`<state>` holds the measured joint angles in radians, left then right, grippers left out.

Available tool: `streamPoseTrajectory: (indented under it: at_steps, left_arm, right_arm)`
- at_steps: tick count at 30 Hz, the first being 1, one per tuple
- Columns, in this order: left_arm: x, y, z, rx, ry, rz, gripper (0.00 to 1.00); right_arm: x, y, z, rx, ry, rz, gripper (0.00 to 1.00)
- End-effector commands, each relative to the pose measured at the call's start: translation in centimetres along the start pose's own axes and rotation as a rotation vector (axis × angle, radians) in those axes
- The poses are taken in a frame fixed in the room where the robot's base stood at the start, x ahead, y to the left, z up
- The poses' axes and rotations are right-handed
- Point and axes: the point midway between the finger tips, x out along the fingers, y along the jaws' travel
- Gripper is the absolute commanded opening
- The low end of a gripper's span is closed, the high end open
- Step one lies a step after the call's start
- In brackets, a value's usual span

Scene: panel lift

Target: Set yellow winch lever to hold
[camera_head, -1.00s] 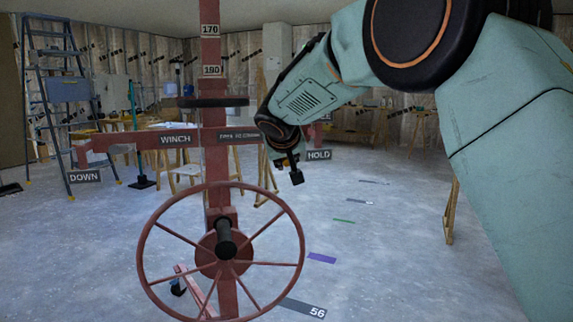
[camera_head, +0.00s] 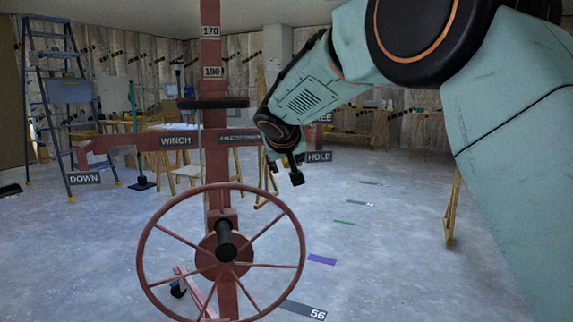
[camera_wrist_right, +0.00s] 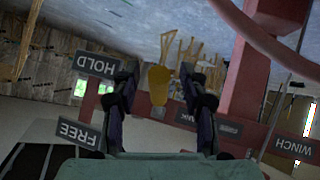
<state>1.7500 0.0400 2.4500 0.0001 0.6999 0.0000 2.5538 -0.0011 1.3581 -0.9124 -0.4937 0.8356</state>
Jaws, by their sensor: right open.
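The yellow winch lever (camera_wrist_right: 159,84) shows in the right wrist view as a rounded yellow handle between the fingers of my right gripper (camera_wrist_right: 160,88). The fingers are apart, with a gap seen on each side of the handle. How deep the handle sits between them is unclear. In the head view my right gripper (camera_head: 284,172) is by the right end of the red crossbar, just left of the HOLD label (camera_head: 319,156), and the lever is hidden there. The HOLD label (camera_wrist_right: 97,65) and FREE label (camera_wrist_right: 79,132) appear upside down in the wrist view. My left gripper is out of view.
A red post (camera_head: 215,165) carries the WINCH crossbar (camera_head: 146,144) and a large spoked handwheel (camera_head: 153,222) in front. A DOWN label (camera_head: 84,178) is at the left. A ladder (camera_head: 47,110) and trestles stand behind. The floor (camera_head: 400,255) at right is mostly clear.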

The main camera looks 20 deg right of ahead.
Motion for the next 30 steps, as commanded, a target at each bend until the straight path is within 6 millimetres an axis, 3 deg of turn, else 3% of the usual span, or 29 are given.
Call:
streamPoseTrajectory:
  at_steps: [9,15,21,30]
  left_arm:
    - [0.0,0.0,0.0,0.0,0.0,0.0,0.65]
    - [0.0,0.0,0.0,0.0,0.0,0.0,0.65]
    - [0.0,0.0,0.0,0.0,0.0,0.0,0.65]
    - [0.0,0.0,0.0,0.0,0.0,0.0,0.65]
  right_arm:
    - [-6.4,0.0,-0.1,0.0,0.003,0.002,0.44]
    - [-9.6,0.0,0.0,0.0,0.002,0.001,0.44]
    - [-11.1,0.0,0.1,0.0,-0.001,0.001,0.44]
    - [-11.2,0.0,0.1,0.0,-0.001,0.001,0.44]
